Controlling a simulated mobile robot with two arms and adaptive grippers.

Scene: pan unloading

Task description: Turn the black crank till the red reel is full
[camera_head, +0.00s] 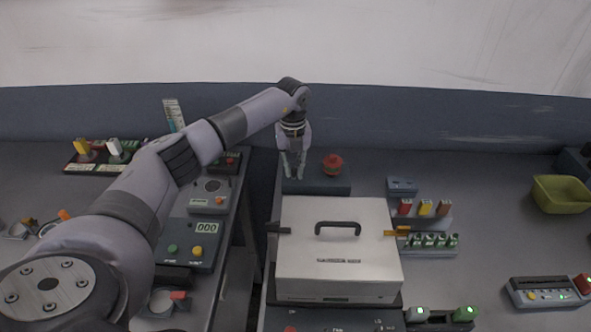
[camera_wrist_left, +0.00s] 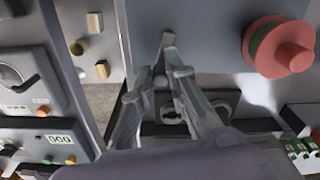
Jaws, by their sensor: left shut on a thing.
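The red reel (camera_head: 333,164) stands on a dark grey base block (camera_head: 325,186) behind the white box. In the left wrist view the red reel (camera_wrist_left: 293,58) is at the upper right, with a green band on it; how full it is I cannot tell. My left gripper (camera_head: 293,174) is left of the reel and reaches down over the block. In the left wrist view its fingers (camera_wrist_left: 168,68) are closed around a dark grey piece, the crank's handle (camera_wrist_left: 168,40). The fingers hide most of the crank. My right gripper is not in view.
A white box with a black handle (camera_head: 335,265) stands just in front of the block. A panel with a 000 display (camera_head: 190,243) is on the left table, across a gap. Coloured blocks (camera_head: 425,208) and a green bowl (camera_head: 562,194) are to the right.

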